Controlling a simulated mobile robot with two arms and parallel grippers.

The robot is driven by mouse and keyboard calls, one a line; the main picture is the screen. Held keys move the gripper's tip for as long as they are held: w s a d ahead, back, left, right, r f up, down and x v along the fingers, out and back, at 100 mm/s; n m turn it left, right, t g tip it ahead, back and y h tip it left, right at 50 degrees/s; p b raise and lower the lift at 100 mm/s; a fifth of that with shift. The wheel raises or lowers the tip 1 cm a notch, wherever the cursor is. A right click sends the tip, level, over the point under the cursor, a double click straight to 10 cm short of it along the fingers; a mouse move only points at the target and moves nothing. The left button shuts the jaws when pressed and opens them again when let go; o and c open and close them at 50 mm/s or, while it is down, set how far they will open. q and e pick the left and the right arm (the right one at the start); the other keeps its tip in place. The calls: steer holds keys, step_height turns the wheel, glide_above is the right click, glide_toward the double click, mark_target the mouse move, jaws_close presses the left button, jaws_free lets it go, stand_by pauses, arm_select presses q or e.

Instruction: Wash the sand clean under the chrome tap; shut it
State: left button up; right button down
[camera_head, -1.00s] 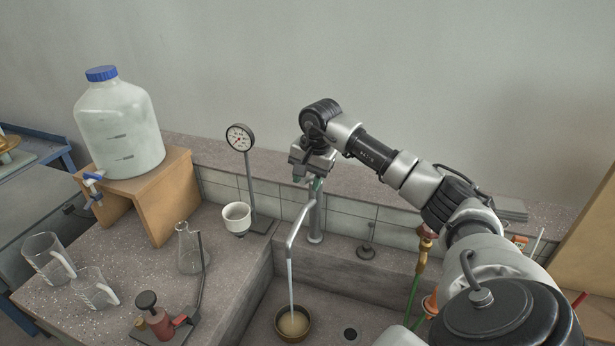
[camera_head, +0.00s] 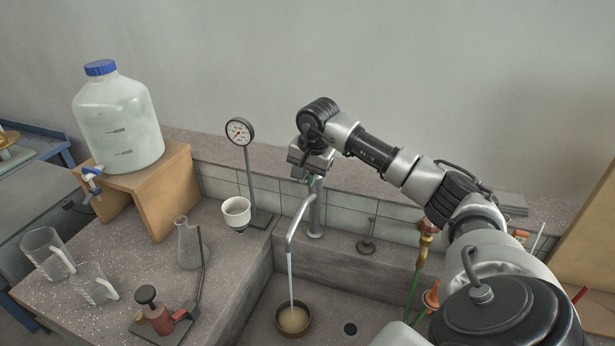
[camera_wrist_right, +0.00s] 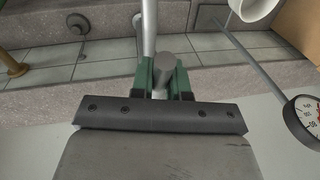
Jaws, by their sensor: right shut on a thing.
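The chrome tap (camera_head: 313,215) stands at the back of the sink, its spout bent forward and down. A thin stream of water (camera_head: 290,278) runs from the spout into a round brown bowl (camera_head: 280,328) on the sink floor. Pale tan sand (camera_head: 293,319) shows inside it. My right gripper (camera_head: 315,182) is at the top of the tap. In the right wrist view its green fingers (camera_wrist_right: 163,82) are shut on the tap's grey handle (camera_wrist_right: 166,70). The handle's grip is mostly hidden in the head view. My left gripper is not in view.
A gauge on a stand (camera_head: 240,133), a white cup (camera_head: 236,211), a flask (camera_head: 188,246) and two beakers (camera_head: 94,284) stand on the left bench. A large bottle (camera_head: 117,122) sits on a wooden stand. A green hose (camera_head: 415,285) hangs right of the tap.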

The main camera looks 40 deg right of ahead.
steer(key=shift+s+a+f+t+h+b, duration=0.15)
steer(key=shift+f+t+h+b, duration=0.35)
steer(key=shift+f+h+b, duration=0.5)
steer(key=shift+a+h+b, duration=0.1)
steer(key=shift+h+b, duration=0.2)
steer(key=shift+b, duration=0.1)
steer(key=shift+r, duration=0.1)
steer(key=c, duration=1.1)
jaws_free()
steer(key=b+v, duration=0.1)
steer(key=v, duration=1)
steer(key=shift+s, duration=0.2)
